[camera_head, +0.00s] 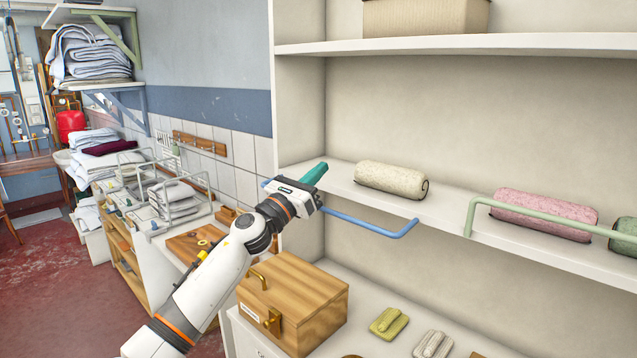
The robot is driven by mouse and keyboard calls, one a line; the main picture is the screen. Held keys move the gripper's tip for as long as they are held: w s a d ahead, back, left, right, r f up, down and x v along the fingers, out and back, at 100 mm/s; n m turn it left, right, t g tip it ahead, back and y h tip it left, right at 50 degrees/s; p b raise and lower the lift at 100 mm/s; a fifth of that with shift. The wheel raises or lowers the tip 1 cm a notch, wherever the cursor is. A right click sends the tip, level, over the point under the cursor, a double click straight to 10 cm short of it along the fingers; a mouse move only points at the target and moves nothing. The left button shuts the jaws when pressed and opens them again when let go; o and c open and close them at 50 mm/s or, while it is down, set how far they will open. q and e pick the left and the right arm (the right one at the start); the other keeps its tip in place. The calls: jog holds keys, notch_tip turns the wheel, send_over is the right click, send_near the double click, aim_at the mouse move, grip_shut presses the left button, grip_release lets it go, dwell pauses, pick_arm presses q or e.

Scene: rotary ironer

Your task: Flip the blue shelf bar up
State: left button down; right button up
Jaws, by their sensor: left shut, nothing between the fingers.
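The blue shelf bar (365,224) is a thin blue rod at the front of the middle shelf (440,215). It sits low, at or below the shelf's front edge, with its right end bent back toward the shelf. My left gripper (316,171) has teal fingers that are shut and empty. It is over the left part of the bar and hides a stretch of it; a short blue piece shows left of the gripper. I cannot tell whether the gripper touches the bar. My right gripper is not in view.
A cream rolled towel (391,180) lies on the shelf right of my gripper. A green bar (530,208) stands raised before a pink roll (545,214). A wooden box (291,302) stands below on the counter. An upper shelf (450,46) is overhead.

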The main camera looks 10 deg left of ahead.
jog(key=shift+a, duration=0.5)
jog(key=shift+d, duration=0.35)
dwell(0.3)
